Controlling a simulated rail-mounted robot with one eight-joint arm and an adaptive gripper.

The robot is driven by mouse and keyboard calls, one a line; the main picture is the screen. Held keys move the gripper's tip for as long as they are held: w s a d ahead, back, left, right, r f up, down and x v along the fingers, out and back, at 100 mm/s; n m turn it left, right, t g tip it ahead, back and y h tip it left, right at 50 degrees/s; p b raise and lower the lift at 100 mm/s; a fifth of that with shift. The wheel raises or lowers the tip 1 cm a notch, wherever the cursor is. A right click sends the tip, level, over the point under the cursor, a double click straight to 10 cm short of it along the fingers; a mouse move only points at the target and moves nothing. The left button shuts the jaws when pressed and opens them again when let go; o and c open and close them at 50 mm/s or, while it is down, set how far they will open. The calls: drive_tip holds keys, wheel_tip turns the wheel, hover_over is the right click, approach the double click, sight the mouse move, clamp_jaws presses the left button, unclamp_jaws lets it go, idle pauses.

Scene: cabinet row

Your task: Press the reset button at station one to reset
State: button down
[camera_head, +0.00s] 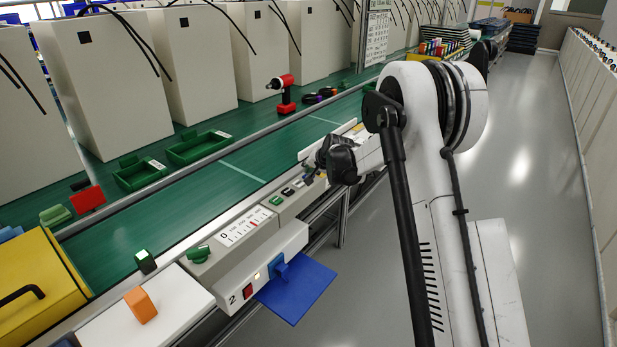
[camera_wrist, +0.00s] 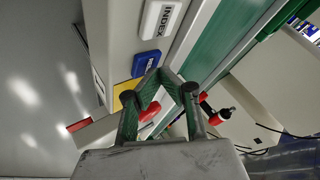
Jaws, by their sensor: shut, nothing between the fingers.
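In the wrist view, a blue button (camera_wrist: 146,63) with partly legible white letters sits beside the white INDEX button (camera_wrist: 162,20); I cannot be sure it reads RESET. A red part (camera_wrist: 149,112) shows behind my fingers. My gripper (camera_wrist: 162,80) is shut and empty, its fingertips just below the blue button in the picture; whether they touch it I cannot tell. In the head view my gripper (camera_head: 322,157) is over the far end of the control strip, and its arm hides the buttons there. No station one label is legible.
The grey aisle floor (camera_head: 535,150) at right is clear.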

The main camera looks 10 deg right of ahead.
drive_tip(key=shift+f+b, duration=0.35)
drive_tip(key=shift+f, duration=0.1)
idle(0.3)
drive_tip(key=shift+r, duration=0.2)
drive_tip(key=shift+r+p, duration=0.35)
drive_tip(key=shift+r, duration=0.35)
drive_tip(key=shift+r+p, duration=1.1)
drive_tip(key=shift+r, duration=1.4)
drive_tip(key=shift+r, duration=0.1)
